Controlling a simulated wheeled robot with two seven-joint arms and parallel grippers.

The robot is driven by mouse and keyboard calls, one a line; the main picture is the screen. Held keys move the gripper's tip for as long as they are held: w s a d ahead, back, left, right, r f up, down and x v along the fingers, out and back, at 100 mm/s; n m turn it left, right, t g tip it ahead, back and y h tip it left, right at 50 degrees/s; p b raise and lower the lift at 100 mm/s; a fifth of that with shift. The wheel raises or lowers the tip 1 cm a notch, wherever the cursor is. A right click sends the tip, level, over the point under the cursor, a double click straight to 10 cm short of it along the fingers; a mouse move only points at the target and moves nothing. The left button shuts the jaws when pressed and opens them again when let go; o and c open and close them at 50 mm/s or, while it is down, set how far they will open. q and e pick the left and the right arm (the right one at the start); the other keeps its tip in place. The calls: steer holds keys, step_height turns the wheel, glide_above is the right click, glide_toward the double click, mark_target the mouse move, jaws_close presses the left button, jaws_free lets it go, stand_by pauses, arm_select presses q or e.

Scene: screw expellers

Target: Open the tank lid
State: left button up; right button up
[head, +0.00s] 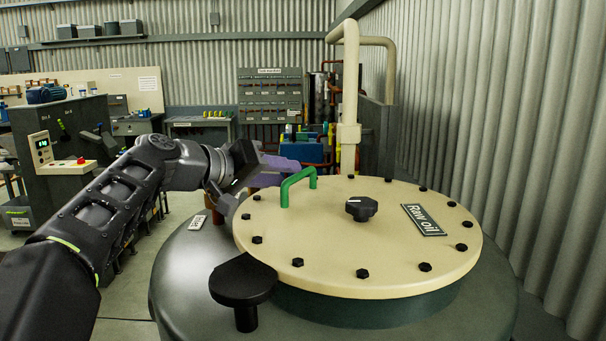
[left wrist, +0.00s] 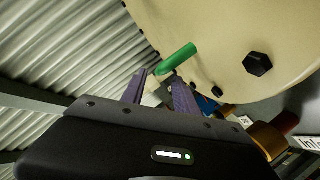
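The tank lid (head: 330,255) is a round cream plate with black bolts, a black knob (head: 361,208) and a "Raw oil" label (head: 424,220). It lies flat on the dark tank (head: 190,270). A green handle (head: 298,183) stands at its far left part. My left gripper (head: 285,170) is beside the handle, its purple fingers partly hidden behind it. In the left wrist view, the fingers (left wrist: 160,83) are apart, and the green handle (left wrist: 178,58) shows at their tips; I cannot tell whether they touch it. My right gripper is not in view.
A black round bracket (head: 243,280) sits at the lid's near left edge. A cream pipe (head: 349,100) rises behind the lid, and a corrugated wall (head: 520,120) runs along the right. Workbenches and a control box (head: 60,155) stand at the left.

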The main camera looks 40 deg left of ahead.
mark_target(302, 175)
arm_select(q)
steer(key=p+x, duration=0.1)
steer(key=x, duration=0.5)
steer(key=shift+w+f+p, duration=0.1)
steer(key=shift+f+p, duration=0.05)
steer(key=shift+p, duration=0.2)
steer(key=shift+c, duration=0.2)
jaws_close()
stand_by(0.9)
